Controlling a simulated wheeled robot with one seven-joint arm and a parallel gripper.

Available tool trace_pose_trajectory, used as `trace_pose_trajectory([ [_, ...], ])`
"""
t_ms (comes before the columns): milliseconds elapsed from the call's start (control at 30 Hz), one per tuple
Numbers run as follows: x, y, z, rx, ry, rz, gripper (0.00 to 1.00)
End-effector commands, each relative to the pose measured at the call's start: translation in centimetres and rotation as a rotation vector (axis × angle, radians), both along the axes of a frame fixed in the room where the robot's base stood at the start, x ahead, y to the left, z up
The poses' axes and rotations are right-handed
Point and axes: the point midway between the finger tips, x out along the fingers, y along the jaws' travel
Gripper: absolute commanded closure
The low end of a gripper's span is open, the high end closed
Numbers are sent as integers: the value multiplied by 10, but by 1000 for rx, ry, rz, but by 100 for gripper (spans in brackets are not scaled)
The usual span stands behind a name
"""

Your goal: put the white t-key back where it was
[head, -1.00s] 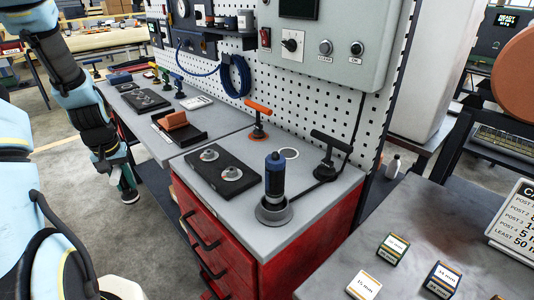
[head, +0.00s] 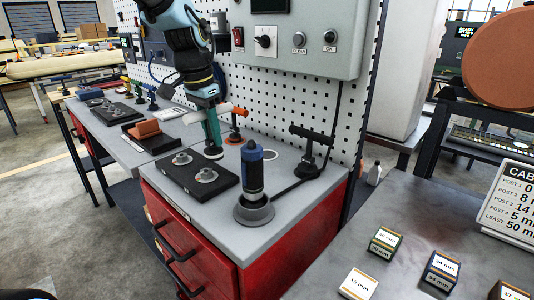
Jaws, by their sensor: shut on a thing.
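My gripper (head: 211,128) is shut on the white t-key (head: 225,109), holding it upright over the back left of the red cabinet's grey top. Its pale crossbar shows beside the fingers; most of its stem is hidden. Its dark round foot (head: 213,153) looks close to the top, but I cannot tell whether it touches. An orange t-key (head: 235,125) stands just behind, partly covered. A black t-key (head: 315,145) stands at the right. A white ring mark (head: 270,155) lies bare on the top between the orange and black t-keys, right of my gripper.
A blue-topped cylinder (head: 252,172) stands in a grey round base (head: 254,213), in front of the ring mark. A black tray (head: 193,184) with two metal discs lies front left. A dark cable runs by the black t-key. A pegboard (head: 285,117) and control box (head: 300,40) rise behind.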

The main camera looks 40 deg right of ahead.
Motion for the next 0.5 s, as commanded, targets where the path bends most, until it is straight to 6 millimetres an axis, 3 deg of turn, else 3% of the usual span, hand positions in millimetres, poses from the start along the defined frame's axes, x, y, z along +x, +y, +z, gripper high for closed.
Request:
trace_pose_trajectory([
  [500,23,-126,4,1,2,-4,100],
])
